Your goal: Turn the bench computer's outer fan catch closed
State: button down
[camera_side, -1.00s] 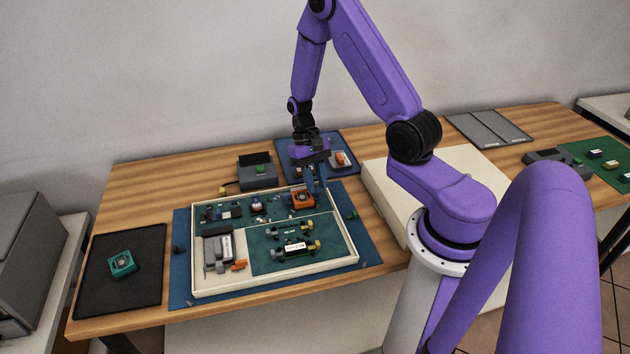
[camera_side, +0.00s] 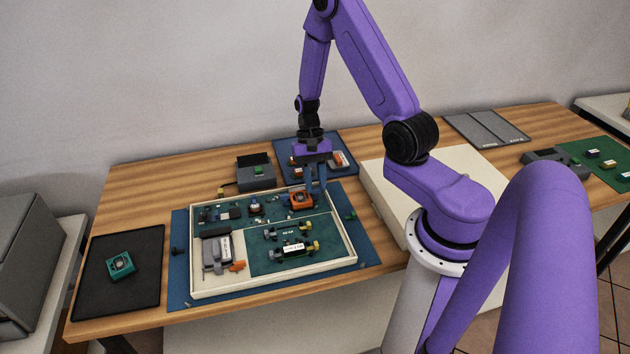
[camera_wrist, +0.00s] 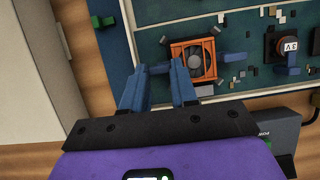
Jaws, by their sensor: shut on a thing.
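The orange fan (camera_side: 300,198) sits at the back right of the bench computer, a shallow pale-rimmed tray (camera_side: 352,262) with green boards. It also shows in the wrist view (camera_wrist: 193,60). A blue catch (camera_wrist: 158,68) is at the fan's left side in the wrist view. A second blue catch (camera_wrist: 234,57) is on the fan's other side. My gripper (camera_side: 316,192) points down at the fan's outer edge. In the wrist view my gripper (camera_wrist: 158,76) has its blue fingers on either side of the left catch, shut on it. The fingers partly hide the catch, so its exact angle is unclear.
A grey box with a green button (camera_side: 257,170) stands behind the tray. A blue mat with parts (camera_side: 335,146) lies behind my gripper. A large pale case (camera_side: 376,190) is close on the right.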

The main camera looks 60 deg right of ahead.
jog(key=c, duration=0.9)
grip_release()
jog(key=v, duration=1.7)
jog(key=shift+w+d+r, duration=0.1)
jog(key=shift+w+r, duration=0.05)
jog(key=shift+r, duration=0.05)
jog(key=s+a+r+n+h, duration=0.1)
jog(key=s+a+n+h, duration=0.15)
jog(key=a+n, duration=0.4)
jog(key=s+a+r+n+h, duration=0.1)
jog(key=s+a+r+n, duration=0.15)
jog(key=a, duration=0.65)
jog(key=s+a+n+t, duration=0.1)
jog(key=s+a+n, duration=0.1)
jog(key=s+n, duration=0.2)
jog(key=s+a+n+t, duration=0.1)
jog(key=s+n, duration=0.3)
jog(key=s, duration=0.4)
jog(key=s+a+n+t, duration=0.1)
jog(key=s+a+n, duration=0.2)
jog(key=s, duration=0.3)
jog(key=shift+s+a+f+n+y, duration=0.1)
jog(key=shift+a+n+y, duration=0.1)
jog(key=shift+n, duration=0.25)
jog(key=shift+s+a+f+n+y, duration=0.1)
jog(key=shift+n+y, duration=0.05)
jog(key=shift+n, duration=0.3)
